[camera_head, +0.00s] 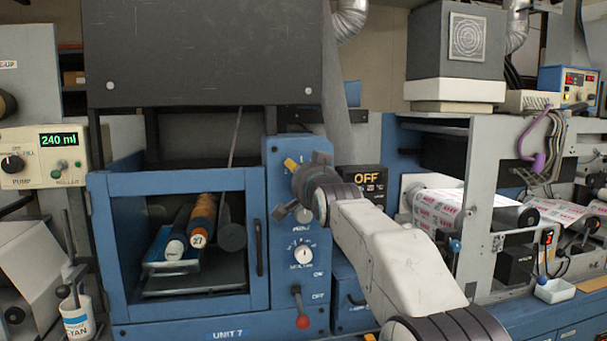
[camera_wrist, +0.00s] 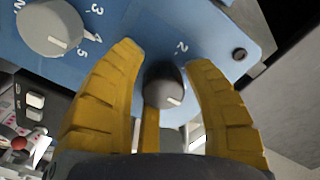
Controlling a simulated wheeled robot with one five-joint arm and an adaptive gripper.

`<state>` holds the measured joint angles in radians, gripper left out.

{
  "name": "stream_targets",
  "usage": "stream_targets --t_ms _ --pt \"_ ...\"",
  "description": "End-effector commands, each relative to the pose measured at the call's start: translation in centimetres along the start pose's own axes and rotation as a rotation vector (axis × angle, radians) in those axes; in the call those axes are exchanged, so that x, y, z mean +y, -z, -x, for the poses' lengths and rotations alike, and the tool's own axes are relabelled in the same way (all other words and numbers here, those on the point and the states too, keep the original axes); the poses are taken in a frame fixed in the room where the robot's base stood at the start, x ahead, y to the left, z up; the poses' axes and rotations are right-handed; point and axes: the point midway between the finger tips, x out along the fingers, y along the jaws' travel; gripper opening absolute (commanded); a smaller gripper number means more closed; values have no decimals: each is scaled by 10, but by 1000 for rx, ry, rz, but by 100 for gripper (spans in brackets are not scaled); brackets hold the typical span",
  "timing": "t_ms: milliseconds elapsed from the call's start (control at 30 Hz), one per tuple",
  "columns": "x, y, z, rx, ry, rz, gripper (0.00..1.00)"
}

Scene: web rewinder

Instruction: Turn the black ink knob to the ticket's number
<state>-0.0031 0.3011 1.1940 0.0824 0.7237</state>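A dark round knob (camera_wrist: 165,82) stands on the blue panel in the wrist view, with a short white mark at its lower right and a printed "2" above it. My gripper (camera_wrist: 166,72) has its yellow fingers on either side of this knob, with narrow gaps visible. The fingers look open and not closed on it. In the head view my gripper (camera_head: 292,182) is at the upper part of the blue control panel (camera_head: 283,240), hiding most of the knob there. I cannot make out a ticket with a readable number.
A lighter grey knob (camera_wrist: 50,26) with printed numbers sits beside my left finger in the wrist view. Lower on the panel are a white dial (camera_head: 302,255) and a red-tipped lever (camera_head: 302,320). A display (camera_head: 368,179) reading "OFF" is right of the panel.

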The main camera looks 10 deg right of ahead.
Motion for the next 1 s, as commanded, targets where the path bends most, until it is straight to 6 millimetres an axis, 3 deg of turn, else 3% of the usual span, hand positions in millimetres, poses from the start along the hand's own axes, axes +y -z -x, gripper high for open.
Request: stream_targets --t_ms 167,567,1000 --pt "-1 2 1 3 2 0 62" --pt "-2 3 6 5 3 1 62" --pt "-2 3 60 5 4 1 62"
